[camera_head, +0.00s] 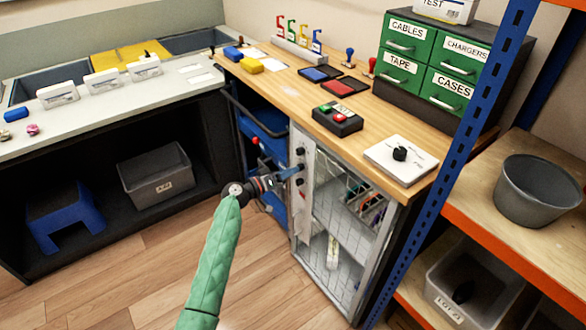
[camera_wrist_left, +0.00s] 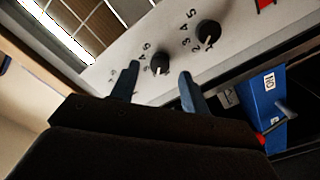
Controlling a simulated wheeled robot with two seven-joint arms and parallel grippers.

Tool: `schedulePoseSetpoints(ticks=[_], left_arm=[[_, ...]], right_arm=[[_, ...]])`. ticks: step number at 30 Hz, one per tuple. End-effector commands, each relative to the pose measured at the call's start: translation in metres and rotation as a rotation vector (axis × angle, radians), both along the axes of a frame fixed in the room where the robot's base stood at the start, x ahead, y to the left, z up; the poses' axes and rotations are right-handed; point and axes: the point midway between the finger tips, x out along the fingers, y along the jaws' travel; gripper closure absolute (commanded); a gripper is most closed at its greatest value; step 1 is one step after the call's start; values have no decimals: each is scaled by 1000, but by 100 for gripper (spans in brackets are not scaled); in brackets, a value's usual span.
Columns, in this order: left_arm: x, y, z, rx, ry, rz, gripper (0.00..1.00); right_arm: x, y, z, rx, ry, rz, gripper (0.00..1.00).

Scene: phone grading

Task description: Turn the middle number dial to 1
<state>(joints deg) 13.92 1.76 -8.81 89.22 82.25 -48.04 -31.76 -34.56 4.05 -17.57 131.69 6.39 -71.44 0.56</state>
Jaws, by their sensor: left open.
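A light panel (camera_head: 304,205) on the front of the wooden bench carries black number dials. In the head view the upper dial (camera_head: 300,151) and lower dial (camera_head: 300,182) show; my gripper covers the part between them. My left gripper (camera_head: 292,171) is open in front of the panel. In the left wrist view its two fingers (camera_wrist_left: 158,88) point at the middle dial (camera_wrist_left: 160,63), which shows between and just beyond the tips, apart from them. Its pale pointer mark faces down in that view. Another dial (camera_wrist_left: 208,35) shows to its right. My right gripper is not in view.
A wire-fronted cabinet (camera_head: 345,235) stands right of the panel. A blue shelf post (camera_head: 455,150) rises further right.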

Motion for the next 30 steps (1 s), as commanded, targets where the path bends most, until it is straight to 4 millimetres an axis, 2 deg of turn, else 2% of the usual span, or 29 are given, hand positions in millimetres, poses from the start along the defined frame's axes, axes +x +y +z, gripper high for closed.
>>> schedulePoseSetpoints(ticks=[1, 6, 16, 23, 30], left_arm=[[4, -5, 1, -1, 2, 0, 54], [11, -15, 0, 0, 0, 0, 54], [12, -18, -1, 2, 0, 0, 54], [12, -18, -1, 1, 1, 0, 99], [12, -18, -1, -8, 13, -1, 99]], right_arm=[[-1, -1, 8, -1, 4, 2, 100], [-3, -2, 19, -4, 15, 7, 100], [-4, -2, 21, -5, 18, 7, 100], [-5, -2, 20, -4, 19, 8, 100], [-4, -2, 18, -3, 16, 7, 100]])
